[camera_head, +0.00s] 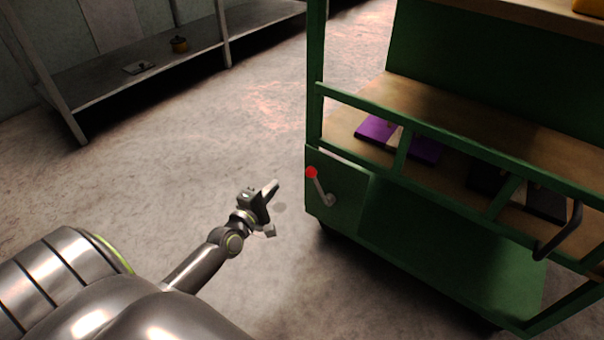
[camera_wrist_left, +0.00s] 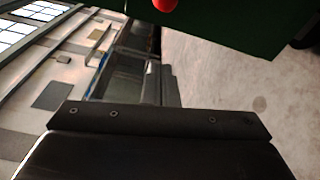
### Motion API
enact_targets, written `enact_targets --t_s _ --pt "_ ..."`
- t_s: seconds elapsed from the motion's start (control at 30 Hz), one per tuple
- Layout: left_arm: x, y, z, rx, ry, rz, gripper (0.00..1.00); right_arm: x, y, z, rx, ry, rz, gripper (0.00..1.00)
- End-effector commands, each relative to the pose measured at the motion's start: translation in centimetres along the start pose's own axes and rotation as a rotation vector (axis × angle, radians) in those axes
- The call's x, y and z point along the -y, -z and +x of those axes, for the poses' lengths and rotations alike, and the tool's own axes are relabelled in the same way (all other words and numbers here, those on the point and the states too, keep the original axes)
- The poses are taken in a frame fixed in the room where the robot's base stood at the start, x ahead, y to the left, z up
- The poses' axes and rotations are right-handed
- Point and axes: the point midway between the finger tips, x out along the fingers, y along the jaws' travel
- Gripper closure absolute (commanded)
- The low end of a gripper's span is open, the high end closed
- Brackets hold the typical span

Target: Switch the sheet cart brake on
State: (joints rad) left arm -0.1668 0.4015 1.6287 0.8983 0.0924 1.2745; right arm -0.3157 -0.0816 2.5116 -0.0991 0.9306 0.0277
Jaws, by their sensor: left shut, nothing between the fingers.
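The green sheet cart (camera_head: 395,205) stands at the right in the head view. On its near left end panel is the brake lever (camera_head: 321,188), a grey arm with a red knob (camera_head: 311,172) at its upper left end. The lever tilts up and to the left from its pivot. My left gripper (camera_head: 275,187) is shut and empty, to the left of the red knob and apart from it. In the left wrist view, the red knob (camera_wrist_left: 165,5) shows at the top edge against the green panel (camera_wrist_left: 230,20). My right gripper is not in view.
Purple sheets (camera_head: 376,129) and dark items (camera_head: 487,180) lie on the cart's wooden shelf behind a green rail. A dark handle (camera_head: 562,233) sticks out at the cart's right. A grey shelf (camera_head: 110,85) stands at the back left. The floor between is clear.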

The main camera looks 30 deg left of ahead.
Motion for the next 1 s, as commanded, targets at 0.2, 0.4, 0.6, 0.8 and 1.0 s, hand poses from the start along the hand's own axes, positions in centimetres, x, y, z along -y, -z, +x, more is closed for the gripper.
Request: enact_targets --t_s 0.2,0.4,0.6,0.8,1.0 --pt "0.0 0.0 0.3 0.000 0.000 0.002 1.00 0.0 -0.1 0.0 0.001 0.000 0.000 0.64" --pt "0.0 0.0 2.8 0.000 -0.002 0.001 1.00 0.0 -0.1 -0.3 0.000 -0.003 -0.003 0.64" --pt "0.2 0.0 6.7 0.000 -0.001 0.002 1.00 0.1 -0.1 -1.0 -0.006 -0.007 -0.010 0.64" --pt "0.2 0.0 10.5 0.000 -0.002 0.002 1.00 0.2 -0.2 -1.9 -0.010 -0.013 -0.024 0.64" --pt "-0.3 -2.6 9.1 0.000 0.002 0.001 1.00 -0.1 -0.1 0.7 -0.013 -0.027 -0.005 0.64"
